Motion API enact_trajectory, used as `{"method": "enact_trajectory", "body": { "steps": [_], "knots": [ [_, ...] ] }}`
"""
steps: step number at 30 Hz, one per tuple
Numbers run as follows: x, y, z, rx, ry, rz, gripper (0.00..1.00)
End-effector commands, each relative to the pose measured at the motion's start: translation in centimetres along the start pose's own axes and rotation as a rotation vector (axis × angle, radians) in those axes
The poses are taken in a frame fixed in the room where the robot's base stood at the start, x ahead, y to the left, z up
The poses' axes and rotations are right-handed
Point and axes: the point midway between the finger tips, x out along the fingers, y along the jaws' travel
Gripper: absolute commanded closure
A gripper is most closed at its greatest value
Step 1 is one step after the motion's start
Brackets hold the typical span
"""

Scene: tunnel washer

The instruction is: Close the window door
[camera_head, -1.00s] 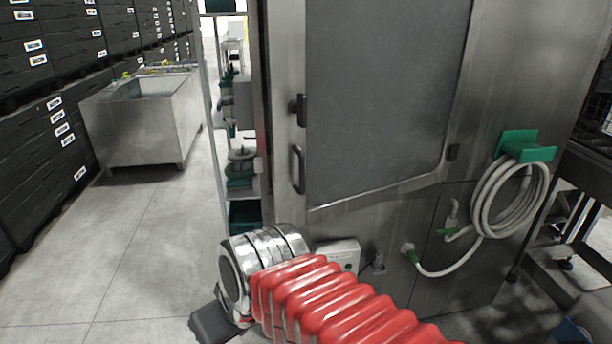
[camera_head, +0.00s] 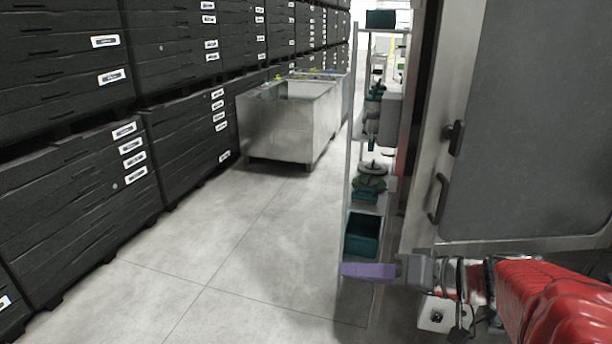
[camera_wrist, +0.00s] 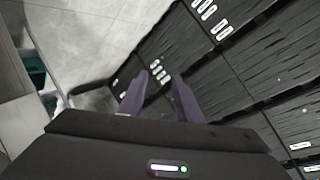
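The window door (camera_head: 535,130) is a large dark grey panel on the steel machine at the right of the head view. A dark handle (camera_head: 439,199) stands beside its left edge, with a dark latch (camera_head: 454,138) above it. I cannot tell for sure how far the door stands from its frame. My gripper (camera_head: 348,271) is low in the head view, left of the door and handle, pointing left. In the wrist view, its two purple fingers (camera_wrist: 160,75) are apart with nothing between them. The door is not clearly seen there.
A shelf rack (camera_head: 352,170) with green bins stands just left of the machine, close to my gripper. Stacked black crates (camera_head: 75,210) line the left side. A metal tub (camera_head: 285,130) stands farther back. The floor (camera_head: 240,260) between is clear.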

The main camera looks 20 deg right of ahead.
Motion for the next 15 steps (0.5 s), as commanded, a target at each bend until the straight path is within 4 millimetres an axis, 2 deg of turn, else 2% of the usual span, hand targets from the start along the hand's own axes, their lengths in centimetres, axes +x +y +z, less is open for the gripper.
{"method": "enact_trajectory", "body": {
  "steps": [8, 15],
  "knots": [
    [-5.8, 4.5, -4.2, -0.202, 0.288, 0.081, 0.69],
    [-12.6, 8.3, -6.8, -0.402, 0.520, 0.251, 0.69]
  ]
}}
